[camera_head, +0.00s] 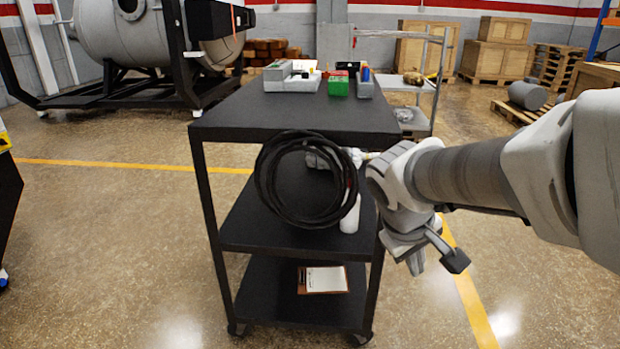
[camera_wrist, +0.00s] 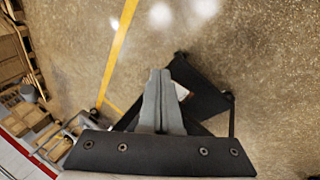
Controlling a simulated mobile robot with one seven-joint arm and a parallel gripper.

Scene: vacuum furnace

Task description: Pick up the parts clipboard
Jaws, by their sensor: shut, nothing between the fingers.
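The parts clipboard (camera_head: 324,280), a brown board with a white sheet, lies flat on the bottom shelf (camera_head: 265,300) of the black cart in the head view. In the wrist view only a small pale piece, likely the clipboard (camera_wrist: 182,92), shows beside the fingers; the rest is hidden. My gripper (camera_head: 417,268) is to the right of the cart, higher than the bottom shelf and apart from the clipboard. In the wrist view my gripper (camera_wrist: 159,72) has its fingers together, with nothing between them.
The cart's top (camera_head: 290,115) carries bins and a grey device. A black cable coil (camera_head: 268,185) and a white bottle (camera_head: 350,215) are at the middle shelf (camera_head: 250,235). A cart leg (camera_head: 373,285) stands between my gripper and the clipboard. Floor (camera_head: 420,310) to the right is free.

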